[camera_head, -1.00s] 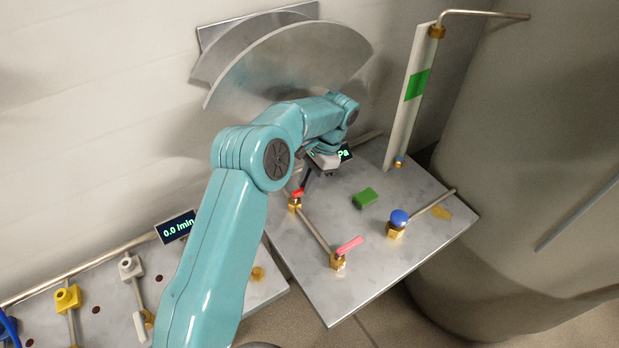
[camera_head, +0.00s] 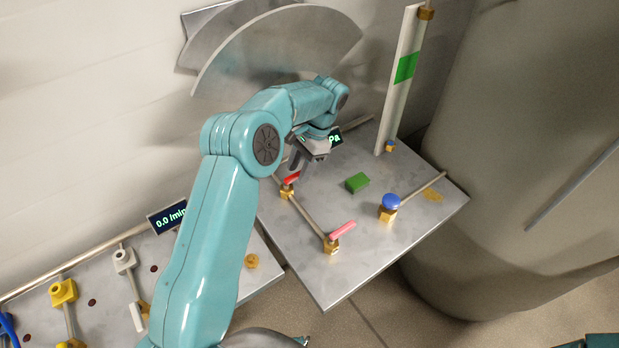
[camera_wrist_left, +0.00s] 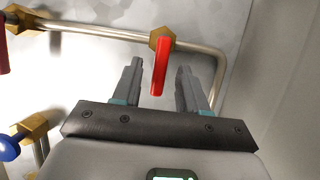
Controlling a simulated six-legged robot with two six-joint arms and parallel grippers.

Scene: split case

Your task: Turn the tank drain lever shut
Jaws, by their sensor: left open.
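A red lever (camera_head: 291,180) sits on a brass valve on the pipe of the metal plate. It also shows in the left wrist view (camera_wrist_left: 160,68), between my two open fingers, with gaps on both sides. A second, pinkish-red lever (camera_head: 343,231) sits on a brass valve at the plate's front; I cannot tell which one is the tank drain lever. My left gripper (camera_head: 298,168) is open and empty just above the first lever; it also shows in the left wrist view (camera_wrist_left: 158,80). My right gripper is out of view.
A blue knob (camera_head: 390,202) and a green block (camera_head: 357,183) are on the plate (camera_head: 350,275). A white column with a green patch (camera_head: 406,68) stands behind. A lower panel with yellow valves (camera_head: 63,291) is at left. A large grey tank (camera_head: 510,130) is at right.

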